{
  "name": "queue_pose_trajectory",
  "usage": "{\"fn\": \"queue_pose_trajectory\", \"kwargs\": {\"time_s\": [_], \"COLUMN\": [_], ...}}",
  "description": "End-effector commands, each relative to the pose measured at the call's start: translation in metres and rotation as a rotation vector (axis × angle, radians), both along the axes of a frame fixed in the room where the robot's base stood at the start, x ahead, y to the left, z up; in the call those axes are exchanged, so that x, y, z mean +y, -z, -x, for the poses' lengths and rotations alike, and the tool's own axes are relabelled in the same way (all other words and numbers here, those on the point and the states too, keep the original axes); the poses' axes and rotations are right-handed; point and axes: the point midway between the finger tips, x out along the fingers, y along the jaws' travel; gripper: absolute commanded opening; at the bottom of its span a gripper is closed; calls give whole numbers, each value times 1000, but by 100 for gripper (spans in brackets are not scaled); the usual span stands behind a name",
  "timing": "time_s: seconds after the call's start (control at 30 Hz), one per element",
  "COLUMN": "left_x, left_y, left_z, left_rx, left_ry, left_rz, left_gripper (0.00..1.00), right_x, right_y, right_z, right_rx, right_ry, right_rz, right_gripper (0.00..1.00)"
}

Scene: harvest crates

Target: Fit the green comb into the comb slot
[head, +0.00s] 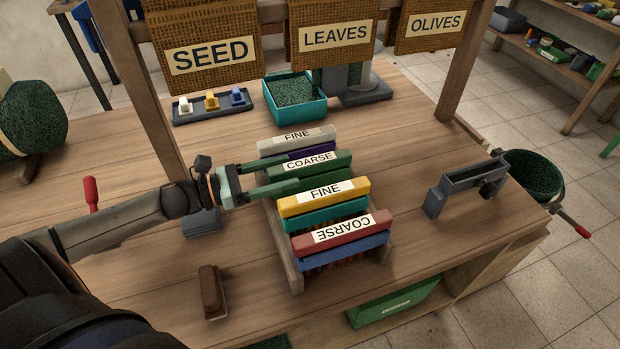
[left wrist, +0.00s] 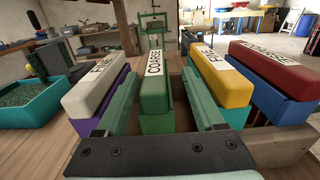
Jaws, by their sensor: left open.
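The green comb (head: 322,166), labelled COARSE, stands in a wooden rack (head: 292,270) between a white comb and a yellow comb. It also shows in the left wrist view (left wrist: 157,95), straight ahead. My left gripper (head: 290,179) is open, with one green finger on each side of the green comb; the fingers also flank it in the left wrist view (left wrist: 162,98). I cannot tell whether they touch it. A grey slotted holder (head: 465,186), which looks like the comb slot, stands at the table's right. My right gripper is not in view.
The white (head: 297,141), yellow (head: 324,197) and red (head: 341,232) combs share the rack closely. A teal bin (head: 295,118) and a small tray (head: 213,107) stand behind. A wooden post (head: 150,100) rises near my left arm. Tabletop between rack and holder is clear.

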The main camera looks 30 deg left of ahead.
Motion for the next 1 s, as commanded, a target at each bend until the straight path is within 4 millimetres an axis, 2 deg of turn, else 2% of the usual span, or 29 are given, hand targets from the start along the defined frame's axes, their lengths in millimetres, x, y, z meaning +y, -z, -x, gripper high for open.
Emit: {"fn": "queue_pose_trajectory", "kwargs": {"time_s": [0.2,0.63,1.0], "left_x": [-4,-28,-31], "left_y": [0,-1,1], "left_z": [-7,-41,-44], "left_rx": [-1,-2,1], "left_ry": [0,0,0], "left_rz": [1,3,0], "left_gripper": [70,70,70], "right_x": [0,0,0], "right_y": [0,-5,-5], "right_z": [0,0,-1], "right_rx": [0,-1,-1], "right_ry": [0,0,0], "right_rz": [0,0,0], "right_gripper": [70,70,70]}}
